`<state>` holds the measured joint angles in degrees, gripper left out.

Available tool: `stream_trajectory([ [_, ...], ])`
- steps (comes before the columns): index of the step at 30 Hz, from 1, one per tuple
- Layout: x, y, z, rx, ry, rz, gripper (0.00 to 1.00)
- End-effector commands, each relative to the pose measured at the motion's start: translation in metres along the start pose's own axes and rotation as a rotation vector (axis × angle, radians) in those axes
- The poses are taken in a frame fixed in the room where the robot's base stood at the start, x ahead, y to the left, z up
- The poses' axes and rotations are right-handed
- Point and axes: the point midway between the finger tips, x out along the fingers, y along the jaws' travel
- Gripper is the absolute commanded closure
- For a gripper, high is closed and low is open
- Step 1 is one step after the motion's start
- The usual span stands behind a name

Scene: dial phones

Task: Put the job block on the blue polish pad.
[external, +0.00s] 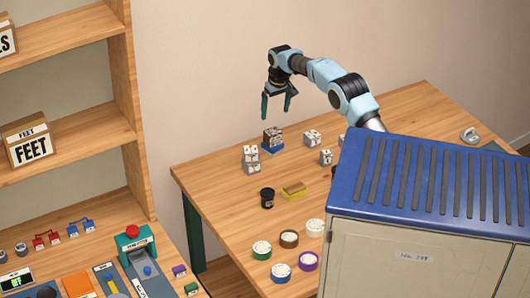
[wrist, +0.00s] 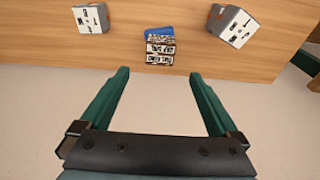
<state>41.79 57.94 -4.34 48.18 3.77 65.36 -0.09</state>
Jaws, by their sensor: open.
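A dark-topped block with white, black-marked faces (external: 273,134) rests on the blue polish pad (external: 272,149); it appears to be the job block. In the wrist view, this block (wrist: 160,53) shows beyond my fingertips, with part of the blue pad (wrist: 159,30) beside it. My gripper (external: 277,106) is open and empty, raised above the table near the block and apart from it. Its two green fingers (wrist: 159,75) are spread wide in the wrist view, with nothing between them.
White marked blocks stand around the pad: a stack (external: 251,159) at left, others (external: 312,138) (external: 326,157) at right. A black cup (external: 267,198), a yellow pad (external: 294,190) and several round tins (external: 289,239) are nearer. A blue-topped cabinet (external: 430,190) hides the table's right part.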

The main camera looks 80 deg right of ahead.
Motion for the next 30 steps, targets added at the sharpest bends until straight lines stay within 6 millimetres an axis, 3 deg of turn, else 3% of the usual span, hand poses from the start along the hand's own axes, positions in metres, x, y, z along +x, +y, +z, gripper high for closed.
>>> stream_trajectory([
  [4, -0.012, 0.0, 0.0, 0.0, 0.001, 0.0, 0.03],
  [11, -0.016, -0.001, 0.001, -0.001, -0.001, 0.0, 0.03],
  [14, -0.02, -0.013, 0.006, -0.017, -0.001, -0.004, 0.03],
  [17, -0.029, -0.044, 0.025, -0.059, -0.002, -0.012, 0.03],
  [20, -0.041, -0.087, 0.062, -0.124, -0.004, -0.024, 0.03],
  [23, -0.053, -0.127, 0.111, -0.198, -0.003, -0.035, 0.03],
  [27, -0.066, -0.171, 0.194, -0.309, -0.004, -0.052, 0.03],
  [30, -0.073, -0.191, 0.262, -0.391, -0.005, -0.064, 0.03],
])
